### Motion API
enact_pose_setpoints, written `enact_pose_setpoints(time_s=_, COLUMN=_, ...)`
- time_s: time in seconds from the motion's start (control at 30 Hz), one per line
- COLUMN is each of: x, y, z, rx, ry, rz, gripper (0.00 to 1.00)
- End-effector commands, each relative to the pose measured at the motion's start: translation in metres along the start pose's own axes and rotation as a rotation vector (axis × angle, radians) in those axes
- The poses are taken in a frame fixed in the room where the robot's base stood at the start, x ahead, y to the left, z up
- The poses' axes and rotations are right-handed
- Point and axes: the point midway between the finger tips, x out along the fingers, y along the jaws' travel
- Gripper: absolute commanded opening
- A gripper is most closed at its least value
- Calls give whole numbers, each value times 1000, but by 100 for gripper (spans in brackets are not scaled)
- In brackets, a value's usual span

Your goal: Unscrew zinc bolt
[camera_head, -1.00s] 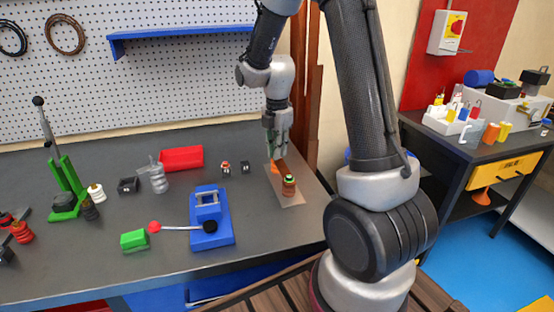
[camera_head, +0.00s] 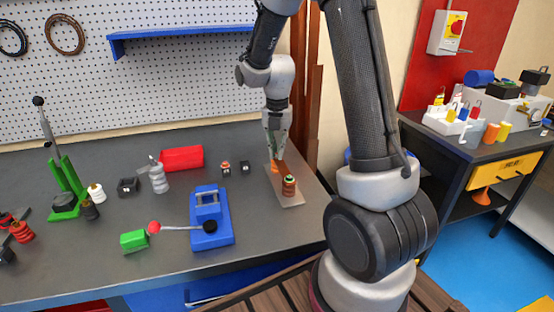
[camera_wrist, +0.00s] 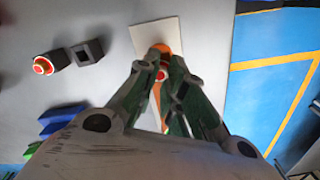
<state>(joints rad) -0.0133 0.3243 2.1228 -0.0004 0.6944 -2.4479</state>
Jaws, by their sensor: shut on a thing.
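My gripper (camera_head: 273,157) points straight down over the back end of a small plate (camera_head: 290,201). It is directly above an orange piece (camera_head: 275,168) standing on that plate. In the wrist view my gripper's fingertips (camera_wrist: 163,66) close on a small pale, red-ringed head, which I take for the zinc bolt (camera_wrist: 162,76). The fingers hide most of it, so its thread and how far it sits in are not visible.
A red bin (camera_head: 182,158), a grey ribbed piece (camera_head: 158,180) and two small dark pieces (camera_head: 226,168) lie to the left. A blue bender (camera_head: 209,232) with a red-knobbed lever stands nearer. Wooden boards (camera_head: 313,110) rise close behind on the right.

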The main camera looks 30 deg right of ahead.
Motion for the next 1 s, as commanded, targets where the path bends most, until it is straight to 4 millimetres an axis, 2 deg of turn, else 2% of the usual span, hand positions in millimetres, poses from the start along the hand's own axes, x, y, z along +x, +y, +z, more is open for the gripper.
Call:
enact_pose_setpoints(time_s=0.2, x=0, y=0, z=0, rx=-331, ry=0, rz=0, gripper=0)
enact_pose_setpoints(time_s=0.33, x=0, y=0, z=0, rx=-432, ry=0, rz=0, gripper=0)
enact_pose_setpoints(time_s=0.53, x=0, y=0, z=0, rx=-440, ry=0, rz=0, gripper=0)
enact_pose_setpoints(time_s=0.57, x=0, y=0, z=0, rx=-440, ry=0, rz=0, gripper=13)
enact_pose_setpoints(time_s=0.63, x=0, y=0, z=0, rx=-439, ry=0, rz=0, gripper=25)
enact_pose_setpoints(time_s=0.9, x=0, y=0, z=0, rx=-436, ry=0, rz=0, gripper=25)
enact_pose_setpoints(time_s=1.0, x=0, y=0, z=0, rx=-371, ry=0, rz=0, gripper=25)
